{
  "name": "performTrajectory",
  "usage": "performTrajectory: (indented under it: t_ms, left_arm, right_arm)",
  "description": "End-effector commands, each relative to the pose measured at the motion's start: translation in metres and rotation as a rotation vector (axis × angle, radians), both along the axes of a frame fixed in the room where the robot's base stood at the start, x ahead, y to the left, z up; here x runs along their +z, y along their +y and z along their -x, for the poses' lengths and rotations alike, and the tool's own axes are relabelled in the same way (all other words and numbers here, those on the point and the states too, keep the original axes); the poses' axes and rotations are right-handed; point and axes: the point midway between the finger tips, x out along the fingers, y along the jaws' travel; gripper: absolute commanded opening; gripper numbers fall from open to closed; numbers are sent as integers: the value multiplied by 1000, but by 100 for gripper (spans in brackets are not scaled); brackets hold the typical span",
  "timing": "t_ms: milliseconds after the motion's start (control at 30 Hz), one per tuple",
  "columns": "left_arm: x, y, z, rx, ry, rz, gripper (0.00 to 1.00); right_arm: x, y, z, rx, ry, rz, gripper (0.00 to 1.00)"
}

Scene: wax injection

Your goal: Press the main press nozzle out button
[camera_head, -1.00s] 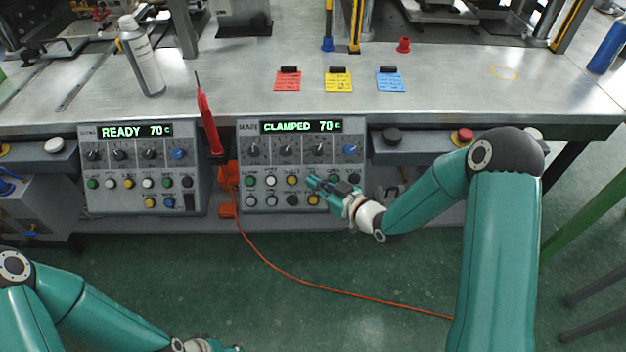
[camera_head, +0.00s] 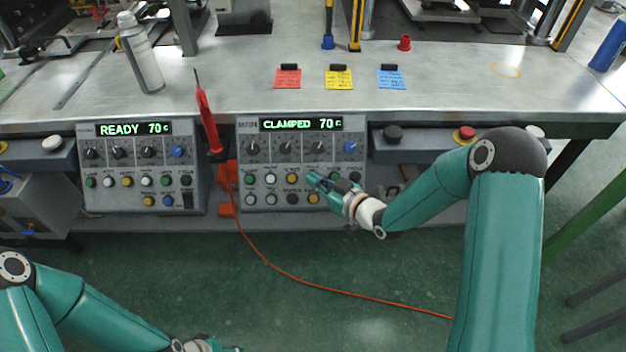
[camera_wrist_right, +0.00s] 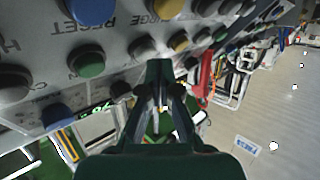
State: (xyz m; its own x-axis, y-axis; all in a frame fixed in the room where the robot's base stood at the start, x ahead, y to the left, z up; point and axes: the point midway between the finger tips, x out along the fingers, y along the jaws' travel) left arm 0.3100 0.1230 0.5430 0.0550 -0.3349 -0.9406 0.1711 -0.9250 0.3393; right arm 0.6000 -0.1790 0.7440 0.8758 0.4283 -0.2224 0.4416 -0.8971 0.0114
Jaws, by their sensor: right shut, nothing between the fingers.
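The main press control panel (camera_head: 303,160) is the right grey box, its display reading CLAMPED 70 C. It carries knobs above rows of coloured buttons. My right gripper (camera_head: 312,178) is shut and empty, its tips at the upper button row just right of a yellow button (camera_head: 292,178). It hides the button behind it. My left gripper (camera_head: 212,346) is partly cut off at the bottom edge.
A second panel (camera_head: 138,134) reading READY 70 C is at left. A red tool (camera_head: 207,122) stands between the panels. A spray can (camera_head: 142,60) and three coloured tags are on the bench. A red button (camera_head: 466,133) is at right. An orange cable (camera_head: 330,291) lies on the floor.

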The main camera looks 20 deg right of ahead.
Motion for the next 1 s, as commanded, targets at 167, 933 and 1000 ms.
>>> performTrajectory:
  t_ms: [167,933,1000]
  left_arm:
    - [0,0,0,0,0,0,40]
    - [-7,0,0,0,0,0,40]
    - [-8,0,0,0,0,0,40]
  right_arm:
    - [0,0,0,0,0,0,0]
    - [-4,-1,-4,1,0,1,0]
    - [-5,-1,-5,1,0,1,0]
